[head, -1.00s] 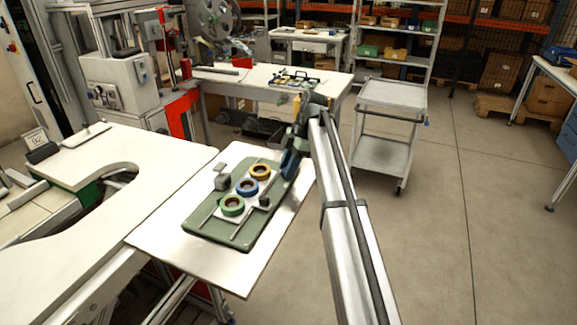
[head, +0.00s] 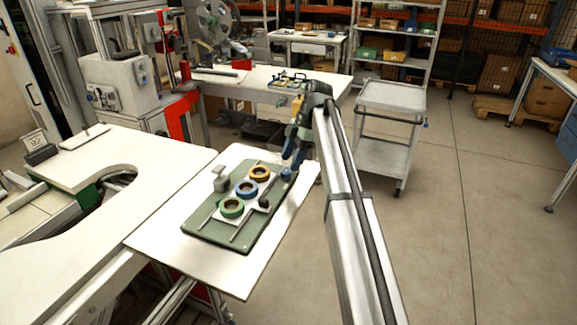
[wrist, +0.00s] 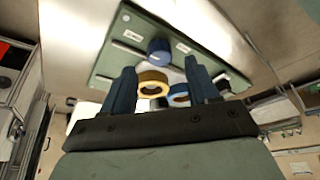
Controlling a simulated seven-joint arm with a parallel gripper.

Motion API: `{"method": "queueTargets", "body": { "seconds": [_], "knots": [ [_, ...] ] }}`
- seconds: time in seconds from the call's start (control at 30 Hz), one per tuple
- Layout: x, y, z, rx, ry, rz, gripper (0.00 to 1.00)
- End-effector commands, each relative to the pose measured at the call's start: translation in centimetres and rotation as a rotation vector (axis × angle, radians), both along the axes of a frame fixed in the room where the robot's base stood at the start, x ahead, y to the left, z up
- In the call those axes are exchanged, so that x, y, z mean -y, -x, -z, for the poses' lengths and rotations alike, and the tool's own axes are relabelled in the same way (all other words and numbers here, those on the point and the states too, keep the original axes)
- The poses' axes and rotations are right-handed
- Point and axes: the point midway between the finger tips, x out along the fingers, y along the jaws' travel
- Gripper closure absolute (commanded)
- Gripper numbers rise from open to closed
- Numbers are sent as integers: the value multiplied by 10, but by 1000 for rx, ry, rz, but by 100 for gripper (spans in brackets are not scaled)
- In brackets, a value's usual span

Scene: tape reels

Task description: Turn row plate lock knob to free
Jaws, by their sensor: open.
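A green board (head: 205,229) lies on the white table. A blue round knob (head: 286,174) stands near its far right corner; it also shows in the wrist view (wrist: 158,50) between two white labels. Yellow (head: 259,173), blue (head: 247,188) and green (head: 231,207) reels sit in a row on a pale plate. A small black knob (head: 264,202) stands beside the plate. I cannot tell which marking means free. My gripper (head: 291,158) is open and empty just above the blue knob. In the wrist view, the knob shows between the fingers, apart from both.
A grey block (head: 220,180) stands at the board's left edge. Thin rods lie along the board. The bare white table (head: 160,231) surrounds it. A larger workbench (head: 85,180) is at left, and a grey trolley (head: 390,95) stands behind at right.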

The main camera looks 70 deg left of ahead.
Motion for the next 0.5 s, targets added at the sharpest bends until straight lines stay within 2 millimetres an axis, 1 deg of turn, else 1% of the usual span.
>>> {"method": "queueTargets", "body": {
  "seconds": [0.03, 0.1, 0.3, 0.5],
  "knots": [
    [-2, -5, -10, 0, -1, 0, 41],
    [-2, -11, -24, 0, -1, 1, 41],
    [-2, -25, -58, 0, -1, 0, 41],
    [-2, -35, -82, 0, 0, 0, 41]
  ]
}}
